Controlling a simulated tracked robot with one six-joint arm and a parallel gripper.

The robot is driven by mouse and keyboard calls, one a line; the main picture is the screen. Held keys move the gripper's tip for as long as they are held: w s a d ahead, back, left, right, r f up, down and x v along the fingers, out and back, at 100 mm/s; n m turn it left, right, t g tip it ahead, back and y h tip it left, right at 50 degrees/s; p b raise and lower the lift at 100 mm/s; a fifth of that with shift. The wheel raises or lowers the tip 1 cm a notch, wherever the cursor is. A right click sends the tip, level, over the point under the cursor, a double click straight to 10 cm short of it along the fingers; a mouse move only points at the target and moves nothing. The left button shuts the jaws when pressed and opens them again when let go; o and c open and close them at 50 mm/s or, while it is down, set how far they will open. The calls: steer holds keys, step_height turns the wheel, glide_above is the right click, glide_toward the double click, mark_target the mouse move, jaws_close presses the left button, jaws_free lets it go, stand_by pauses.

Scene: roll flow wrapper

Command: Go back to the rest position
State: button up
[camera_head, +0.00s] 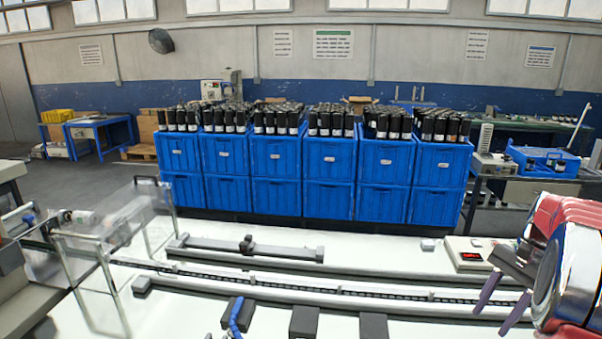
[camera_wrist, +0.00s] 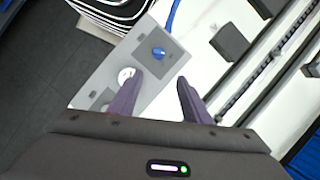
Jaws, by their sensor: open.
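My gripper (camera_head: 502,304) is at the right side of the head view, beside the large red and chrome parts of my arm. Its two dark purple fingers point down and are apart, with nothing between them. In the wrist view my gripper (camera_wrist: 158,82) also shows open and empty. Below its fingers is a grey panel (camera_wrist: 152,97) with a blue knob (camera_wrist: 158,53) and a round white part (camera_wrist: 126,75). The fingertips overlap the panel in the picture; I cannot tell how high they are above it.
A long conveyor rail (camera_head: 330,291) crosses the white table (camera_head: 190,316). A shorter rail (camera_head: 215,246) lies behind it. A box with a red display (camera_head: 470,254) stands at the right. Stacked blue crates (camera_head: 331,160) with dark bottles stand behind. A clear guard (camera_head: 115,235) is at the left.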

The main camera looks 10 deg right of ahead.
steer(key=s+a+r+n+t+h, duration=0.1)
steer(key=s+a+n, duration=0.3)
steer(key=a, duration=0.7)
steer(key=s+a+r+n+t+h, duration=0.1)
steer(key=s+a+r+n+t, duration=0.2)
steer(key=a, duration=0.9)
steer(key=s+a+r+n+t+h, duration=0.2)
steer(key=s+a+n, duration=0.3)
steer(key=a, duration=0.6)
steer(key=shift+s+a+n, duration=0.3)
steer(key=shift+s+n, duration=0.05)
steer(key=shift+n, duration=0.85)
